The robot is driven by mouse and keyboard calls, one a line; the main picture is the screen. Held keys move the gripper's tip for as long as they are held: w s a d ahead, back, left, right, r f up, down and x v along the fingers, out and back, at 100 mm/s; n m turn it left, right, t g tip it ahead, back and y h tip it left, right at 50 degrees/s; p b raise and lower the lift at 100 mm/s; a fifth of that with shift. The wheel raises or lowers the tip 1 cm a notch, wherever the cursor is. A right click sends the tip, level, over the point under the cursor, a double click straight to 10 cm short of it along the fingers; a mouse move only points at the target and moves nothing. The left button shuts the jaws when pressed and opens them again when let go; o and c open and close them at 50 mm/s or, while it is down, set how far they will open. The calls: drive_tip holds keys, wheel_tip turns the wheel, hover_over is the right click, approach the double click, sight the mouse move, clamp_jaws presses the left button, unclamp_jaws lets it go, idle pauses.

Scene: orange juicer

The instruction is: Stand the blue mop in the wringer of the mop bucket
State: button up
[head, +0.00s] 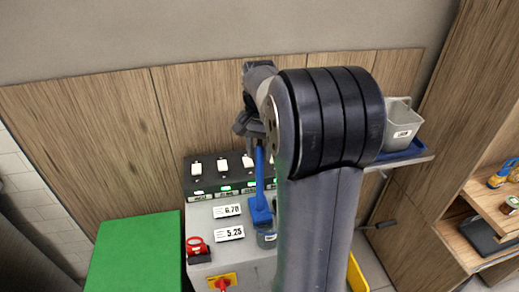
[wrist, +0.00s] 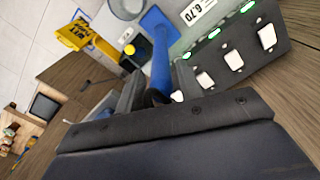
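The blue mop (head: 260,188) hangs from my gripper (head: 255,138), handle up and wider blue head down, in front of the grey control cabinet. In the wrist view, my gripper (wrist: 155,97) has its dark fingers on either side of the mop's blue handle (wrist: 160,65), shut on it. A yellow object with dark lettering (wrist: 80,36) stands on the floor in the wrist view; it may be the mop bucket. Part of a yellow object (head: 357,274) also shows low in the head view, mostly hidden by my arm. I cannot make out the wringer.
The cabinet has switches (head: 222,164), price labels (head: 229,233) and red knobs (head: 196,245). A grey cup (head: 267,240) is just below the mop head. A green block (head: 135,250) stands left. A grey bin (head: 401,125) sits on a blue tray right. Wooden shelves (head: 490,200) are far right.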

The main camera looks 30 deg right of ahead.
drive_tip(key=shift+o, duration=0.7)
drive_tip(key=shift+r, duration=0.1)
drive_tip(key=shift+o, duration=0.3)
wheel_tip(320, 180, up, 12)
drive_tip(key=shift+f, duration=0.2)
drive_tip(key=shift+o, duration=0.3)
drive_tip(key=shift+r, duration=0.3)
drive_tip(key=shift+a, duration=0.1)
